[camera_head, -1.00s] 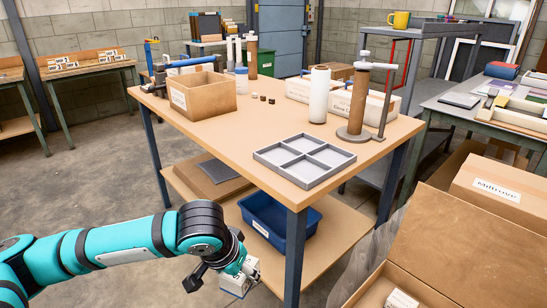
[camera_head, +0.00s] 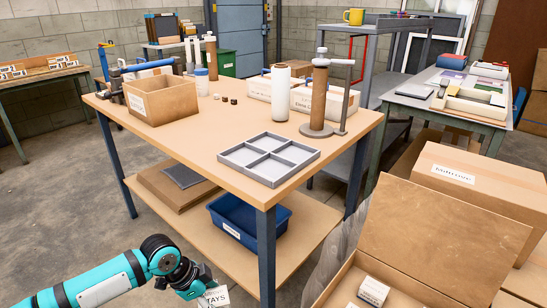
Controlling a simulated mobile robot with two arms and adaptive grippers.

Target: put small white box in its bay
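My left gripper (camera_head: 198,289), at the bottom of the head view, is shut on a small white box (camera_head: 216,297) with dark lettering. The fingers hide part of the box. It is held in front of the workbench, below the level of its top. A grey tray (camera_head: 233,163) with several square bays lies on the bench top near the front corner. The bays look empty. My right gripper is out of view. Another white box (camera_head: 373,291) lies inside an open cardboard carton at the lower right.
The bench (camera_head: 185,129) carries an open carton (camera_head: 164,102), a white cylinder (camera_head: 281,92) and a brown post on a round base (camera_head: 318,98). A blue bin (camera_head: 237,222) stands on the lower shelf. The open carton (camera_head: 420,240) flanks the bench's right side.

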